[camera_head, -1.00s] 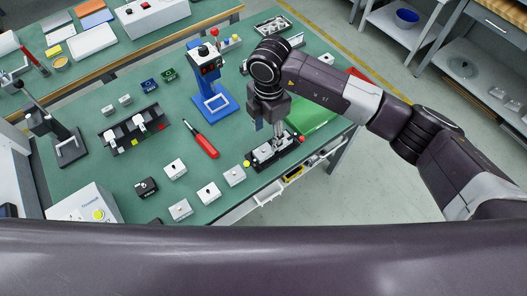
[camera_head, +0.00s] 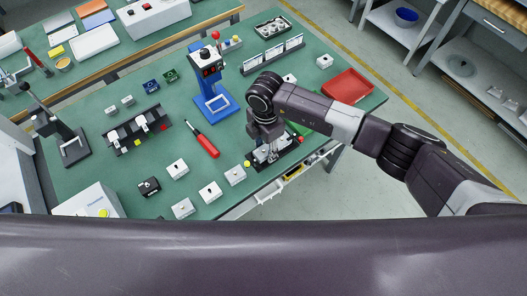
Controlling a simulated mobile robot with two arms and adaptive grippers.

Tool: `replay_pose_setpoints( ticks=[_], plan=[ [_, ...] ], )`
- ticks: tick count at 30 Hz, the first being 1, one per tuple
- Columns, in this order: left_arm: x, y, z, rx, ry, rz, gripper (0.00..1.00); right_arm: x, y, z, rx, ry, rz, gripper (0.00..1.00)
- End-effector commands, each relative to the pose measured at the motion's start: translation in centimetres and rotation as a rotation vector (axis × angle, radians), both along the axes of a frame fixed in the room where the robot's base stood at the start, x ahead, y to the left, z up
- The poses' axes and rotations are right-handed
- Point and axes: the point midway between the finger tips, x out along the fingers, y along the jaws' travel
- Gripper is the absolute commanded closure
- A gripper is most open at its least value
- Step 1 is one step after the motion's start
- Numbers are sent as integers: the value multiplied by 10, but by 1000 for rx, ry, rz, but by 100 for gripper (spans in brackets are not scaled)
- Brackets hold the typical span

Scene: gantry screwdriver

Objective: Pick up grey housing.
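Several small light-grey housings stand on the green table mat: one at the back (camera_head: 177,169), one at the right (camera_head: 235,175), one in the middle (camera_head: 210,192) and one at the front (camera_head: 183,208). My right gripper (camera_head: 267,153) points down over a black fixture (camera_head: 289,147) near the table's front edge, right of these housings. Light-grey and metallic shapes show around the fingertips; I cannot tell whether a housing is between them. The arm hides part of the fixture. My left gripper is out of view.
A red-handled screwdriver (camera_head: 207,146) lies left of the fixture. A blue press stand (camera_head: 217,103) stands behind it. A black rack (camera_head: 135,134) holds parts at the left. A red tray (camera_head: 348,86) lies at the right, and a small black block (camera_head: 149,187) near the front.

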Motion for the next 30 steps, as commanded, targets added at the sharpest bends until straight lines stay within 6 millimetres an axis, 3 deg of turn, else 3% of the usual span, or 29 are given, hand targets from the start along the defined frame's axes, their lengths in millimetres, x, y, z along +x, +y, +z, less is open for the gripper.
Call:
replay_pose_setpoints(
  ticks=[1,9,20,26,30],
  plan=[
    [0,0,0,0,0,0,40,0,0,0,0,0,0,67],
    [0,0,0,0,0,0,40,0,0,1,0,0,0,95],
    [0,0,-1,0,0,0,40,1,0,7,2,-1,0,95],
    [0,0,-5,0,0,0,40,1,0,31,3,-4,1,95],
    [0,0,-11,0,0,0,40,2,0,58,3,-5,1,95]
  ],
)
